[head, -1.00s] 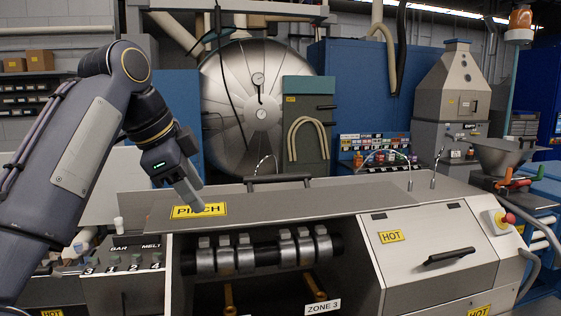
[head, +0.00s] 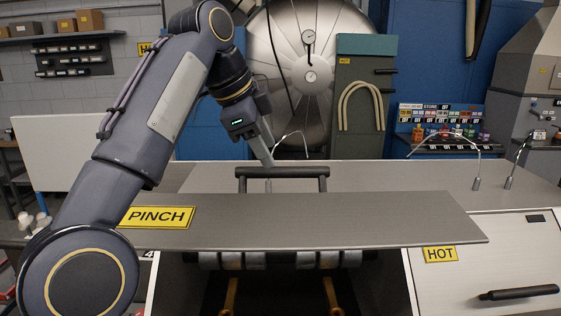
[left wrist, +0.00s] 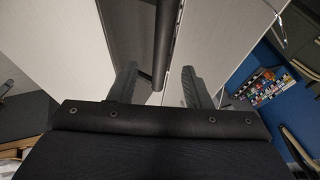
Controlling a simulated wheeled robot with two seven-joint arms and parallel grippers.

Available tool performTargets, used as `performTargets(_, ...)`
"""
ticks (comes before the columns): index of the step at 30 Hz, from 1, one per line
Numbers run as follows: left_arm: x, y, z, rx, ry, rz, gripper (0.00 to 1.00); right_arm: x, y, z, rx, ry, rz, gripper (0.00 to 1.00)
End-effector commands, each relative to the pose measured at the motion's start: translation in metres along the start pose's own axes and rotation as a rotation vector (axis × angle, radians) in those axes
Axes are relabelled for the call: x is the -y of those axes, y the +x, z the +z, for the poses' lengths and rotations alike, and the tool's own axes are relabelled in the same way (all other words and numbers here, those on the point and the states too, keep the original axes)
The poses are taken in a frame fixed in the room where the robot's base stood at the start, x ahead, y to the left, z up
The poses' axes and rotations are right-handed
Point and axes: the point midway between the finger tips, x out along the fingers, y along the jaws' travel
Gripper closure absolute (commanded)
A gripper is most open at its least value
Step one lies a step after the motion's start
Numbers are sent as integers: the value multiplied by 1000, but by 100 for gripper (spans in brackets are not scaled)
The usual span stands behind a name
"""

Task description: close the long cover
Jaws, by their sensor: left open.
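The long cover (head: 350,218) is a grey metal panel with a yellow PINCH label (head: 157,217) at its left. It stands open, raised above the roller opening, and rollers (head: 320,259) show under its front edge. A black bar handle (head: 300,172) stands behind the panel's upper edge. My left gripper (head: 268,162) is at the handle's left half, pointing down. In the left wrist view, my left gripper (left wrist: 158,68) is open with the black handle bar (left wrist: 165,40) between its fingers. I cannot tell whether they touch it. My right gripper is not in view.
A lid marked HOT (head: 441,254) with its own black handle (head: 518,292) is at the right. Thin bent metal rods (head: 476,182) rise from the machine top behind it. A large steel tank (head: 300,70) and a grey-green cabinet (head: 365,100) stand behind.

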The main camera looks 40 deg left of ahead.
Motion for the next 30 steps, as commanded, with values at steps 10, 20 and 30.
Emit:
performTargets(10,0,47,0,1,0,2,56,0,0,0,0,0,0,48)
performTargets(20,0,51,0,0,0,0,56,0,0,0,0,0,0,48)
performTargets(30,0,51,0,0,1,0,99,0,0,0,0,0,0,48)
